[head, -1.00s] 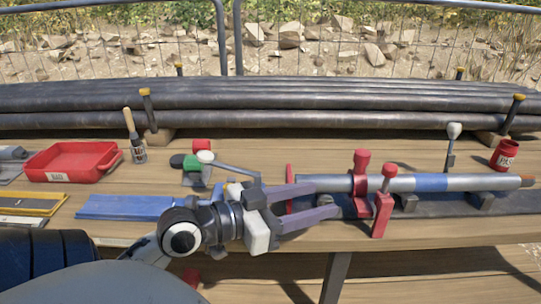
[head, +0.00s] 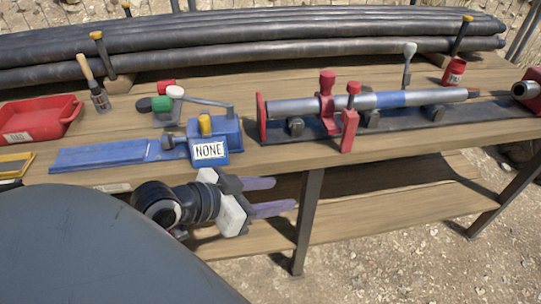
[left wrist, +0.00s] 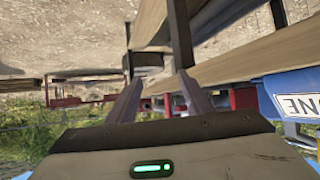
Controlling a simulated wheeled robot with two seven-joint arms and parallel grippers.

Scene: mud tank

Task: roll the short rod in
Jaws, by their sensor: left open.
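A silver rod with a blue band (head: 390,99) and a dark right tip lies level on a dark rail (head: 498,113) on the bench. Low grey supports sit under it, and red clamp pieces (head: 327,88) stand around its left part. I cannot tell whether this is the short rod. A red upright plate (head: 261,118) stands at its left end. My left gripper (head: 286,194) is open and empty, beyond the bench's front edge and below the rod. Its two fingers also show in the left wrist view (left wrist: 160,84), with nothing between them. My right gripper is out of view.
A blue block labelled NONE (head: 213,138) stands left of the rail. Long dark pipes (head: 250,42) lie behind. A lower shelf (head: 390,199) runs underneath.

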